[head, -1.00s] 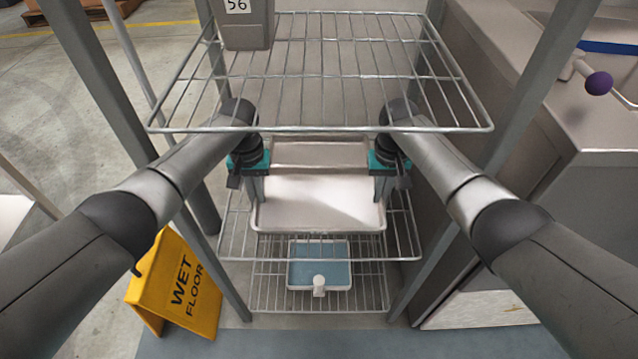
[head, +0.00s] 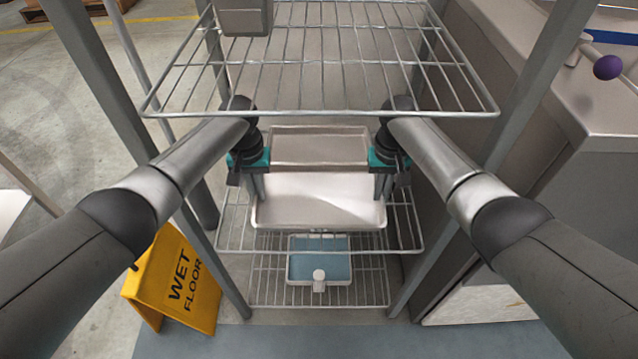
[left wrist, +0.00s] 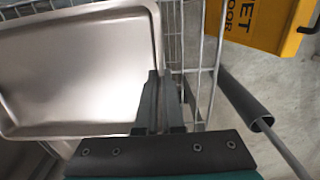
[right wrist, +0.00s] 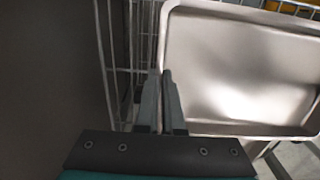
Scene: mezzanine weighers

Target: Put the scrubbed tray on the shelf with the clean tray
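A shiny metal tray (head: 318,205) lies level over the middle wire shelf (head: 235,240), near its front. A second metal tray (head: 318,148) is behind it, its near part hidden by the front tray. I cannot tell which is the scrubbed one. My left gripper (head: 259,186) is shut on the front tray's left rim; the left wrist view shows its fingers (left wrist: 162,85) on either side of the rim. My right gripper (head: 383,186) is shut on the right rim, as its fingers (right wrist: 160,85) show. Whether the front tray touches the wires is unclear.
The top wire shelf (head: 320,110) spans above both grippers and carries a grey bin (head: 243,20). A blue-bottomed tub (head: 319,262) stands on the bottom shelf. Rack posts flank my arms. A yellow wet-floor sign (head: 178,285) stands left, a grey cabinet (head: 500,150) right.

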